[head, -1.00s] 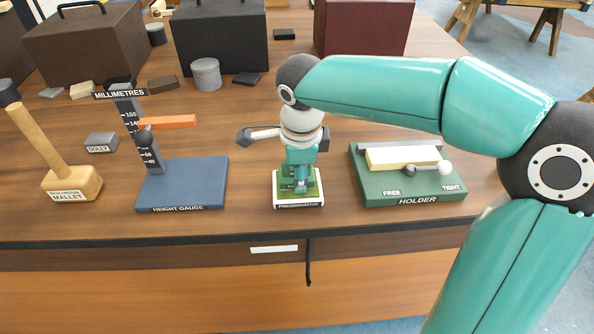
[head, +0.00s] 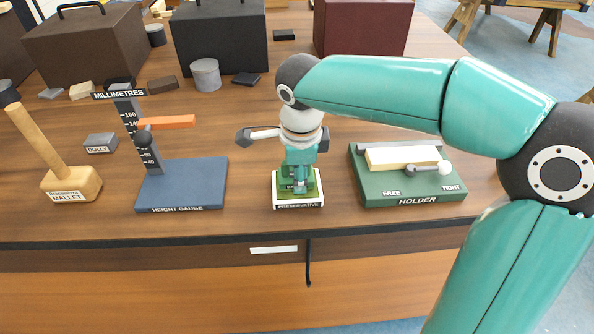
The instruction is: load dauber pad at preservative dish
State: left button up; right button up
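The preservative dish (head: 279,203) is a small white-edged tray with a green inside, labelled PRESERVATIVE, near the table's front edge. My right arm reaches in from the right and bends down over it. The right gripper (head: 299,180) is low over the dish, and its lower end overlaps the green inside. A pale bar with a dark grey end sticks out to the left of the wrist. I cannot make out the dauber pad, the fingertips, or whether anything touches the dish bottom. My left gripper is not in view.
The green holder (head: 378,193) stands right of the dish, with a pale wooden piece (head: 403,157) in it. The blue height gauge (head: 190,185) stands to the left, then a mallet (head: 70,184) and a dolly (head: 100,143). Boxes and a grey tin (head: 206,76) stand behind.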

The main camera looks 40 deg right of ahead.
jog(key=shift+r+p, duration=2.6)
jog(key=shift+r, duration=0.9)
